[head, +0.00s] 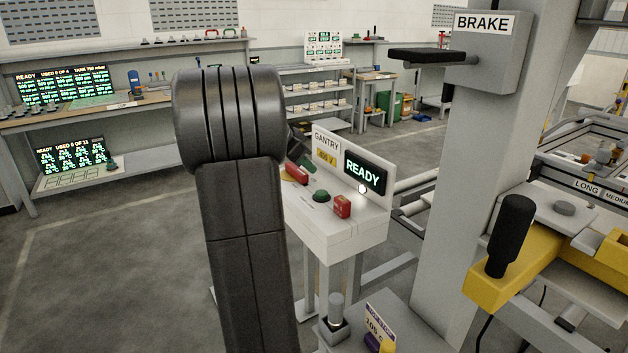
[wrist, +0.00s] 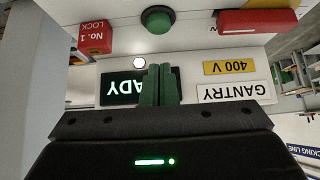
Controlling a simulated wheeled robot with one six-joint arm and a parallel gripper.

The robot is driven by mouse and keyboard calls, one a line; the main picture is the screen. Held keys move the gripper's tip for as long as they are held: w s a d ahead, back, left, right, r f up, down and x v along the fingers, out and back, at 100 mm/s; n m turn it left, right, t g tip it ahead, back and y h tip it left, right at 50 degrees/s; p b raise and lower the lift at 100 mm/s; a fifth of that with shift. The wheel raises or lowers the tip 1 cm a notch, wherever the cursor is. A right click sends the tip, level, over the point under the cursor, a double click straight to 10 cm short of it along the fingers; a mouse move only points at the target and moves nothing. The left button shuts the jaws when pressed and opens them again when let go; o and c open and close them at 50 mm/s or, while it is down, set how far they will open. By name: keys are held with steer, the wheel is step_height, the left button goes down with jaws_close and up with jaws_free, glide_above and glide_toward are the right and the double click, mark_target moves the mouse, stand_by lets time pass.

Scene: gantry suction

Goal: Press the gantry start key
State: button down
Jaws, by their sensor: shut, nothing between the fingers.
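The gantry control box (head: 340,238) stands right of my dark arm in the head view. A green round key (head: 321,196) sits on its top; it also shows at the top of the wrist view (wrist: 158,19). Its lettering is unreadable. My gripper (wrist: 158,72) is shut and empty, its green fingers together. The tips appear below the green key in the wrist picture, over the upright panel, apart from the key. The display (head: 365,173) reads READY, beside a lit white lamp (head: 362,188).
A red "No. 1 LOCK" block (wrist: 95,38) and a red handle (wrist: 257,22) flank the green key. A grey column with a BRAKE box (head: 485,50) and a yellow beam with a black grip (head: 510,235) stand right. Open floor (head: 130,240) lies left.

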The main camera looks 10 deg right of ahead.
steer(key=v, duration=0.4)
steer(key=shift+a+r, duration=0.15)
steer(key=shift+r, duration=0.15)
steer(key=shift+s+r, duration=0.1)
stand_by(1.3)
